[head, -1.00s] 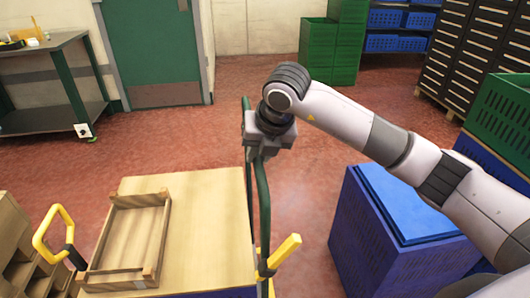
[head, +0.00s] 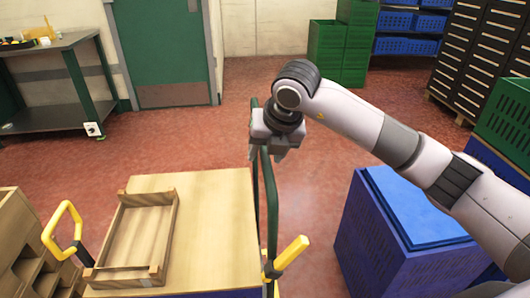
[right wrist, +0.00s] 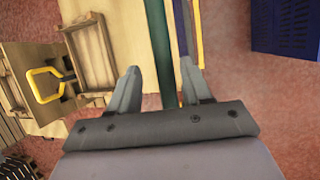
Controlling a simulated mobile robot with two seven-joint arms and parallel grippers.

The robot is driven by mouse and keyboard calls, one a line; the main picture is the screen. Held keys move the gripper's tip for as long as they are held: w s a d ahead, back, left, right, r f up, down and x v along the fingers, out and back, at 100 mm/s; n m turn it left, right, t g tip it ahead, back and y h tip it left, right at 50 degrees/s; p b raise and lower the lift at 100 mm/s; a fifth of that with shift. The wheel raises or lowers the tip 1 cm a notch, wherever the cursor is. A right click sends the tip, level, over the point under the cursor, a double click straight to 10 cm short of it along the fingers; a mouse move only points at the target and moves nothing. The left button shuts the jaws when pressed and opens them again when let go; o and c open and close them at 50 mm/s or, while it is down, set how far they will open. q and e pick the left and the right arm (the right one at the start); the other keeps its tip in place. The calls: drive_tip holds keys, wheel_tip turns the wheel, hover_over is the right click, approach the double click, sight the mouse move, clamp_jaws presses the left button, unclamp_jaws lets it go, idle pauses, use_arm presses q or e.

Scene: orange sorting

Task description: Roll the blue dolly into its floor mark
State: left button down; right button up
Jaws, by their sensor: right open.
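A cart with a pale wooden top (head: 215,215) stands at the lower middle of the head view. A strip of blue shows at its lower edge, so it seems to be the blue dolly. Its green upright handle (head: 271,200) rises along its right side. My right gripper (head: 267,155) is at the upper part of the handle, open, fingers pointing down. In the right wrist view the green bar (right wrist: 158,50) runs between the two spread fingers; whether either touches it I cannot tell. My left gripper is out of view. No floor mark is visible.
A wooden tray (head: 171,235) lies on the cart top. Yellow handles stand at left (head: 48,235) and right (head: 291,252). A blue crate (head: 385,255) stands close on the right. A workbench (head: 60,85) and green crates (head: 323,55) are farther back. Red floor is open between.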

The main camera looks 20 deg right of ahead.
drive_tip(key=v, duration=0.6)
drive_tip(key=shift+r, duration=0.15)
drive_tip(key=shift+s, duration=0.1)
